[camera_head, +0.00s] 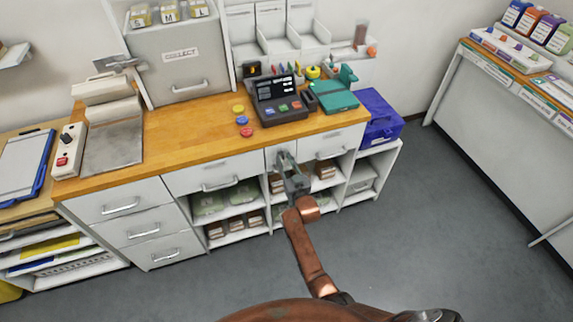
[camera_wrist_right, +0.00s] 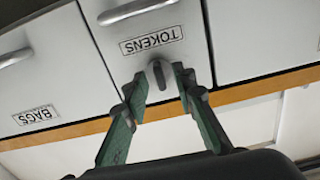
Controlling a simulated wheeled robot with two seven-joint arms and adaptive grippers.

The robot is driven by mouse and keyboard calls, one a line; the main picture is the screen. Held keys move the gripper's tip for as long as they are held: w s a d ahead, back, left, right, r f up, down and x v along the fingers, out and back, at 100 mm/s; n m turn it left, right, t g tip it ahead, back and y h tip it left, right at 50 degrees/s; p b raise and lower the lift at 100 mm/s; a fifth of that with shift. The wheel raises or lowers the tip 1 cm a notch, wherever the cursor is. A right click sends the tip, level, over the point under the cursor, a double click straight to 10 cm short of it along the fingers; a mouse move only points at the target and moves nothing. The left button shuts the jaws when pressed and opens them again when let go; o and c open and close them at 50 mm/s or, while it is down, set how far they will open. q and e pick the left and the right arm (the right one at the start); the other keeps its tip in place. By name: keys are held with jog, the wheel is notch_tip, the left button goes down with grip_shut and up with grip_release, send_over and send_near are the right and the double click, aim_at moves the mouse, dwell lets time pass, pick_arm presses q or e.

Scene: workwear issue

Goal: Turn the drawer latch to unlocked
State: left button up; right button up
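The drawer latch (camera_wrist_right: 158,76) is a small grey knob on the white drawer front labelled TOKENS (camera_wrist_right: 118,66), seen upside down in the right wrist view. It sits by the drawer edge nearest the wooden counter. My right gripper (camera_wrist_right: 160,84) has its green fingers apart, one on each side of the latch. I cannot tell whether either fingertip touches it. In the head view my right gripper (camera_head: 286,160) is in front of the narrow drawer under the counter and hides the latch. My left gripper is in neither view.
A drawer labelled BAGS (camera_wrist_right: 40,90) adjoins the TOKENS drawer. Above, the wooden counter (camera_head: 190,135) carries a dark terminal (camera_head: 278,112), coloured discs (camera_head: 241,121) and a teal box (camera_head: 333,98). Open shelves with packets lie below. The grey floor (camera_head: 400,220) at right is clear.

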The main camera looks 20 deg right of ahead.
jog(key=s, duration=1.2)
jog(key=shift+d, duration=0.2)
jog(key=shift+f, duration=0.1)
